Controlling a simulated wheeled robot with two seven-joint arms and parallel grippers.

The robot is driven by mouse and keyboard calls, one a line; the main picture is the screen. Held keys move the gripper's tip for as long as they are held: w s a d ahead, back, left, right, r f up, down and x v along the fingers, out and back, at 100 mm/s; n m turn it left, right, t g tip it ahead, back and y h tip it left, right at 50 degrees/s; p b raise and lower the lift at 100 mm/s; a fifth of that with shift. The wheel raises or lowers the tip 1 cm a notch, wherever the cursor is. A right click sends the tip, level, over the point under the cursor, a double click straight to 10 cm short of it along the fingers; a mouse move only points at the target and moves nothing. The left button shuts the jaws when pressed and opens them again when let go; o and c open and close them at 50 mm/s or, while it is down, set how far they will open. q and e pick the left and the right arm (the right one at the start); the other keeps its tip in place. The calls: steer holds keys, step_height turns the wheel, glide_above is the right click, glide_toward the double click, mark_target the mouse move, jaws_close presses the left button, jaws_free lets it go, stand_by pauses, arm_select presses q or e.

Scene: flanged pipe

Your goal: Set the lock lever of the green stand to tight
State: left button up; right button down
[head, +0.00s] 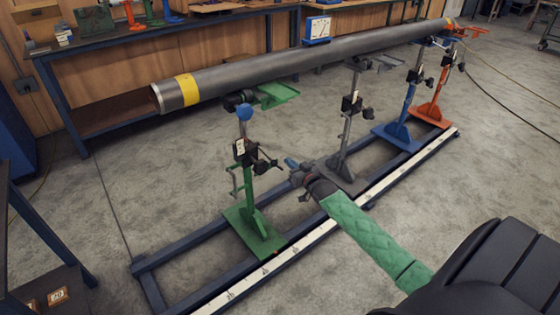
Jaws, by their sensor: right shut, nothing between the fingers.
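The green stand (254,225) stands at the near left end of the floor rail, upright under the near end of the grey pipe (300,63). Black clamp parts with a small lever (267,162) stick out from the right of its post at mid height. Which way the lever is set is too small to tell. My right gripper (290,162), on the arm with the green quilted sleeve, is just right of the lever. It is shut and empty, its bluish tip pointing left toward the lever. Whether it touches the lever cannot be told. My left gripper is out of view.
A grey stand (347,125), a blue stand (399,128) and an orange stand (437,95) stand further along the rail (190,245). A workbench (150,42) runs along the back wall. Bare floor lies left of the green stand.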

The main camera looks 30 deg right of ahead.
steer(key=w, duration=0.9)
steer(key=shift+w+r+p, duration=0.1)
steer(key=shift+w+p, duration=0.1)
steer(key=shift+p, duration=0.1)
steer(key=shift+w, duration=0.25)
steer(key=shift+s+a+f, duration=0.1)
steer(key=shift+s+f, duration=0.15)
steer(key=shift+f, duration=0.35)
steer(key=shift+s+a+f, duration=0.1)
steer(key=shift+s+f, duration=0.15)
steer(key=shift+f, duration=0.35)
steer(key=shift+s+a+f, duration=0.15)
steer(key=shift+s+f, duration=0.05)
steer(key=shift+f, duration=0.5)
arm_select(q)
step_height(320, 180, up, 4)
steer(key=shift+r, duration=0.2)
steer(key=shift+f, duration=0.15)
arm_select(e)
steer(key=shift+f, duration=0.1)
